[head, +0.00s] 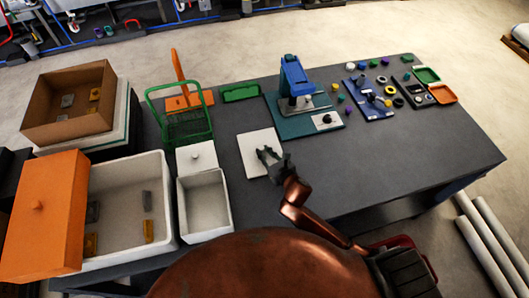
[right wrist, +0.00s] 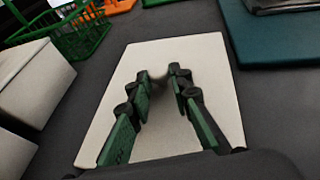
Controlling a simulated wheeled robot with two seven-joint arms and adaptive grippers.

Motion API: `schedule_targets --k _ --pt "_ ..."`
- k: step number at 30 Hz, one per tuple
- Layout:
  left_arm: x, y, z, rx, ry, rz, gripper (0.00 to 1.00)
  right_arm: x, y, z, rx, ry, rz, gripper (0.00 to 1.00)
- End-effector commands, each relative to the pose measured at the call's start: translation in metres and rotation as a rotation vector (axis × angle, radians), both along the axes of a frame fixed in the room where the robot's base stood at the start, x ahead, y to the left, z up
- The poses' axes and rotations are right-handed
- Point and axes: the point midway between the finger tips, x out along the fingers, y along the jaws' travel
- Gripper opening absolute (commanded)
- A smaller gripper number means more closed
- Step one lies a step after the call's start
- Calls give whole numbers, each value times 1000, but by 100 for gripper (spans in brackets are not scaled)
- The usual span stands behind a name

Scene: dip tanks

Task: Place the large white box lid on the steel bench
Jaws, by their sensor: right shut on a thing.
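A flat white rectangular lid (head: 252,152) is over the middle of the dark grey bench top (head: 360,160), level and close to the surface. I cannot tell whether it touches. My right gripper (head: 267,155) is above it, shut on its small knob. In the right wrist view the lid (right wrist: 120,110) lies under both fingers, and the gripper (right wrist: 160,76) has the knob between its fingertips. My left gripper is not in view.
An open large white box (head: 168,220) with an orange knobbed lid (head: 50,215) beside it stands left. A blue press (head: 294,78) stands behind. The bench's right front is clear.

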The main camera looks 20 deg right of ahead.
Motion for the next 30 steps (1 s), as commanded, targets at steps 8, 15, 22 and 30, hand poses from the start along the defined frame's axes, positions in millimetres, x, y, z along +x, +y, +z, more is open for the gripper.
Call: schedule_targets --k 8,15,22,30 --pt "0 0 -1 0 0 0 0 0 0 -3 -1 0 0 32" --pt "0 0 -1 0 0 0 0 0 0 -3 0 1 0 37" --pt "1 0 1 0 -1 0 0 -5 -2 2 -1 2 0 37" --pt "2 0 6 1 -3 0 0 -53 -13 20 -3 2 1 37"
